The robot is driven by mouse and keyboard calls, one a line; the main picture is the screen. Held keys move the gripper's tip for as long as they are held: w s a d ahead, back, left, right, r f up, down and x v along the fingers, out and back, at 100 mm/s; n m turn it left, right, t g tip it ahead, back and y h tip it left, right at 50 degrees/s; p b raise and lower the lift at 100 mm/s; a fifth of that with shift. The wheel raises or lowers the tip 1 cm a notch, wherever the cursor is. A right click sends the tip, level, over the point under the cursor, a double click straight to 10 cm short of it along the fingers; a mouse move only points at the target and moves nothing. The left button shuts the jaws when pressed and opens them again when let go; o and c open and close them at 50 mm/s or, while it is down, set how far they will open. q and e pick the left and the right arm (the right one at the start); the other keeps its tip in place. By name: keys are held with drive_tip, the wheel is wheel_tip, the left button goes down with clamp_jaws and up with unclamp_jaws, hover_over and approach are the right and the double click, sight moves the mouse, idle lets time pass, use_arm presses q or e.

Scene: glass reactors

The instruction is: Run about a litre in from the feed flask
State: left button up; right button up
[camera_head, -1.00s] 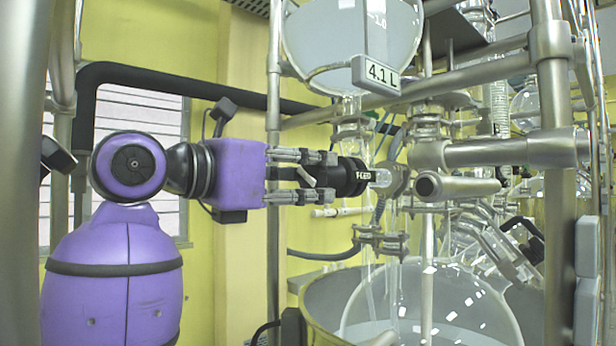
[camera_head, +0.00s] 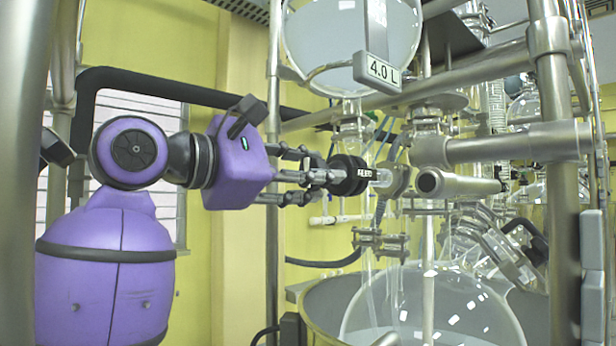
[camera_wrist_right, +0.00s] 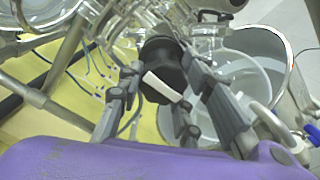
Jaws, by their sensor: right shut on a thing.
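The feed flask (camera_head: 352,45) is a round glass vessel at the top with pale liquid in it; its display (camera_head: 377,70) reads 4.0 L. My right gripper (camera_head: 328,178) comes in from the left and is shut on this knob. In the right wrist view the black knob (camera_wrist_right: 163,62) with a white bar lies between the fingers (camera_wrist_right: 165,95). The large reactor vessel (camera_head: 440,305) stands below with liquid in it, its lower part hidden. My left gripper is not in view.
Steel frame posts and cross bars (camera_head: 480,147) stand close on the right, and a thin upright post (camera_head: 273,120) rises beside my right gripper. A metal bath (camera_head: 320,310) surrounds the reactor. Glass tubing and clamps crowd the area behind the knob.

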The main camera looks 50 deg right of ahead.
drive_tip(key=shift+a+r+m+b, duration=0.1)
drive_tip(key=shift+r+m+b, duration=0.1)
drive_tip(key=shift+m, duration=0.55)
drive_tip(key=shift+r+m+b, duration=0.1)
drive_tip(key=shift+m+b, duration=0.05)
drive_tip(key=shift+m, duration=0.6)
drive_tip(key=o, duration=1.1)
drive_tip(key=shift+a+f, duration=0.15)
drive_tip(key=shift+a, duration=0.05)
drive_tip(key=a, duration=0.7)
drive_tip(key=shift+w, duration=0.35)
